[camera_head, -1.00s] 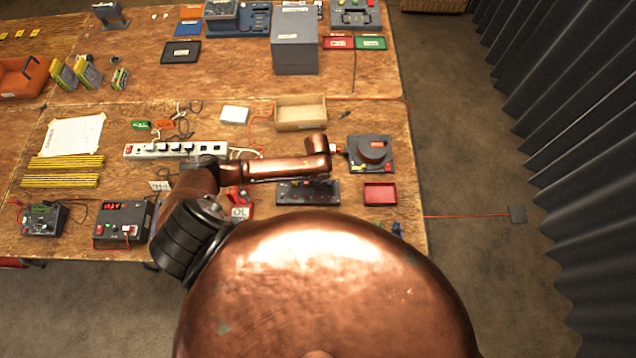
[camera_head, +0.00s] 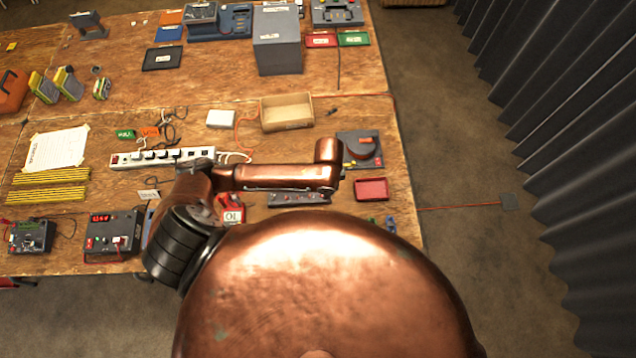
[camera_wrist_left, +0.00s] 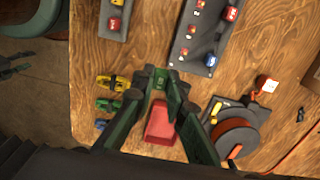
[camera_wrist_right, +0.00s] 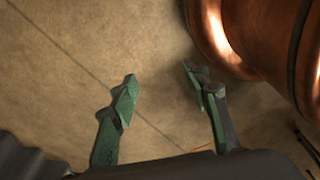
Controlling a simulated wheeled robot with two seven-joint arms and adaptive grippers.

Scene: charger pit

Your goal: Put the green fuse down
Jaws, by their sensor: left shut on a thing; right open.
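My left gripper (camera_wrist_left: 163,80) is shut on a small green piece, the green fuse (camera_wrist_left: 158,84), which shows only in part between the fingertips in the left wrist view. The fuse is above the table beside the red tray (camera_wrist_left: 160,124). The red tray also shows in the head view (camera_head: 372,189), right of my arm, where the left gripper is hidden under the arm. Another green piece (camera_wrist_left: 108,105) lies on the table between a yellow one (camera_wrist_left: 110,82) and a blue one. My right gripper (camera_wrist_right: 160,76) is open and empty above the floor.
A reel device (camera_wrist_left: 235,135) with an orange disc stands close to the red tray. A grey panel (camera_wrist_left: 205,38) with red and blue parts lies beyond the fingers. A power strip (camera_head: 162,157) and a cardboard box (camera_head: 286,112) are farther off. The table's right edge is near.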

